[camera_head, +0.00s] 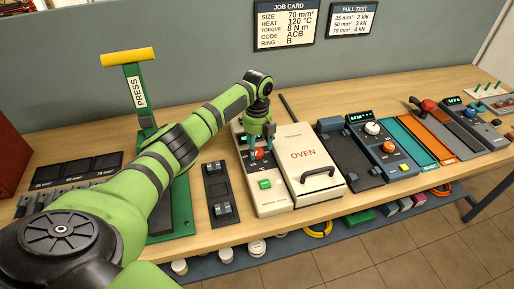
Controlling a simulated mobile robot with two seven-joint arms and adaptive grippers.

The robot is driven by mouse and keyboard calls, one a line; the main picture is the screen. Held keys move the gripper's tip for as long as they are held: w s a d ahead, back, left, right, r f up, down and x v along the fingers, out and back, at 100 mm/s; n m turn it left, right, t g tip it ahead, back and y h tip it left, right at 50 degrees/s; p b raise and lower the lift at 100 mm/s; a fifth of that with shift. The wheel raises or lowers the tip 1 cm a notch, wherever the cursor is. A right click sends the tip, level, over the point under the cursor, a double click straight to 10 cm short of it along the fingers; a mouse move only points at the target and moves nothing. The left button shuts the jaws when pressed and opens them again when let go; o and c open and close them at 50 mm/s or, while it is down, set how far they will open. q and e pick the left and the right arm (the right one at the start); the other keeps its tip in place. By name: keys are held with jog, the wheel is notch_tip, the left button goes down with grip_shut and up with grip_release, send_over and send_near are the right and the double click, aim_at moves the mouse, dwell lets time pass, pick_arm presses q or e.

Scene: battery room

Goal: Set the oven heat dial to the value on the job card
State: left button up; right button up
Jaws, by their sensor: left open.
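The job card (286,22) on the back wall reads HEAT 120 °C. The oven (303,153) is a cream box with a dark handle, and its control panel (268,202) stands on its left side. A red heat dial (257,154) sits on the panel's dark upper part. My left gripper (259,152) points down at the dial, with its green fingers open around or just above it. I cannot tell whether they touch it. The gripper partly hides the dial, its scale and the small display, so the setting is unreadable. My right gripper is not in view.
A green button (265,184) is lower on the panel. The green press (136,95) with a yellow handle stands left, behind my arm. A dark fixture (218,194) lies left of the panel. More devices fill the bench (330,207) to the right.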

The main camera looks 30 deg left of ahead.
aim_at(257, 151)
pick_arm(q)
notch_tip(257, 151, up, 10)
jog(key=shift+r, duration=0.25)
jog(key=shift+f, duration=0.1)
dwell(0.5)
